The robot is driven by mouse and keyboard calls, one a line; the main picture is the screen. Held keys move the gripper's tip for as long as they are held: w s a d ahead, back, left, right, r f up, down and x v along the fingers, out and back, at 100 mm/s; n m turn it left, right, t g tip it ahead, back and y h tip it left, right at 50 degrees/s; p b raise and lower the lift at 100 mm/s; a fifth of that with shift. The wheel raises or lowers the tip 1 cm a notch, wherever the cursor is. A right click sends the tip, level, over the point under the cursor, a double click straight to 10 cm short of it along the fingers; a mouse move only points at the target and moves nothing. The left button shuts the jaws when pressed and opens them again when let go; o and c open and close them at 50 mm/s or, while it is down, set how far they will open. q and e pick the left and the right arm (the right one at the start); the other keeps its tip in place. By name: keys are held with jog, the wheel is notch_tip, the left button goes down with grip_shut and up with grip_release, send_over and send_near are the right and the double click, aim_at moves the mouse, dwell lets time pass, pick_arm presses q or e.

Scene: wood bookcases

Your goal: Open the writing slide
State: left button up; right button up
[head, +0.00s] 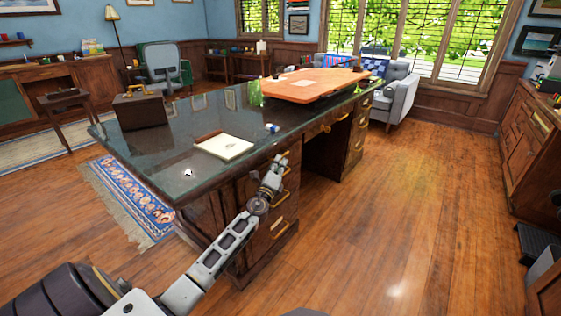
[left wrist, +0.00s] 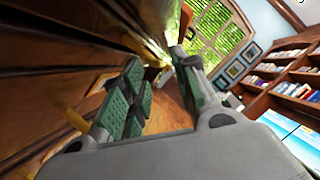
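The dark wood desk (head: 215,205) has a glossy dark top and brass-handled drawers on its front. I cannot make out the writing slide as a separate board; the gripper covers part of the upper drawer front. My left gripper (head: 280,161) is at that front, just below the desktop edge. In the left wrist view, the left gripper's (left wrist: 158,76) two green-padded fingers stand apart, beside the wood front. A blurred brass-coloured part shows near the fingertips; I cannot tell whether they touch it. My right gripper is not in view.
A notepad (head: 224,146), a dark case (head: 140,109) and an orange board (head: 312,84) are on the desktop. Brass drawer handles (head: 279,228) stick out below the gripper. The wood floor (head: 400,215) to the right of the desk is clear.

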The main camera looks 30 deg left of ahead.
pick_arm(q)
jog(key=shift+x, duration=1.5)
jog(key=shift+w, duration=0.1)
grip_shut()
jog(key=shift+r, duration=0.1)
